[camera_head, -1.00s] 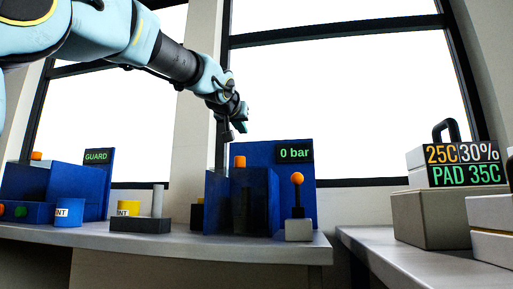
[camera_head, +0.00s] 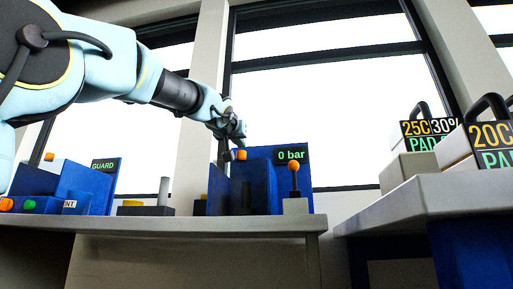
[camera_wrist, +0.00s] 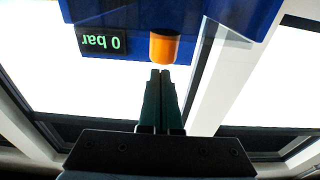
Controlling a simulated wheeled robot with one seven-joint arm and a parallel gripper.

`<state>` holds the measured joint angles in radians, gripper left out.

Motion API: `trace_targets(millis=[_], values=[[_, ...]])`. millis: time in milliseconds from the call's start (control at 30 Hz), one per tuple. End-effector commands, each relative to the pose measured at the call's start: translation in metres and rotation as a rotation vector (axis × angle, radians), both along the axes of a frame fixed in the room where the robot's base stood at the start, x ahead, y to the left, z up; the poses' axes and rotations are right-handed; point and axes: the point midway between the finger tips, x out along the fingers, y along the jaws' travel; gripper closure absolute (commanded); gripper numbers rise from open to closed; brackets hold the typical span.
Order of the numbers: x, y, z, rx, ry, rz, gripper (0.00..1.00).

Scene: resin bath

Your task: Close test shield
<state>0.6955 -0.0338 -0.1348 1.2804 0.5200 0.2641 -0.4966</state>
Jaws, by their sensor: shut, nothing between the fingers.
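The blue pressure test station (camera_head: 264,153) stands on the left bench, and its display reads 0 bar. A dark, see-through panel, seemingly the test shield (camera_head: 238,190), stands at its front left. An orange knob (camera_head: 241,155) sits at the top of that panel and also shows in the wrist view (camera_wrist: 164,47). My gripper (camera_head: 228,156) is shut and empty, its fingertips close beside the knob. In the wrist view my closed fingertips (camera_wrist: 160,72) end just short of the knob; I cannot tell whether they touch it.
An orange-balled lever (camera_head: 294,180) stands on a grey block at the station's right. To the left are a grey post (camera_head: 163,192) on a dark base and the blue GUARD station (camera_head: 82,178). Boxes with displays (camera_head: 408,168) stand on the right-hand bench (camera_head: 430,195).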

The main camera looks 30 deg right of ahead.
Motion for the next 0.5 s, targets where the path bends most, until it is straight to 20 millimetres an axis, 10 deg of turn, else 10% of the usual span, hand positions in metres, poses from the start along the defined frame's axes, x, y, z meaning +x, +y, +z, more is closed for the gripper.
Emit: trace_targets(millis=[500], values=[[0.001,-0.001,-0.021,0.003,0.004,0.0,1.0]])
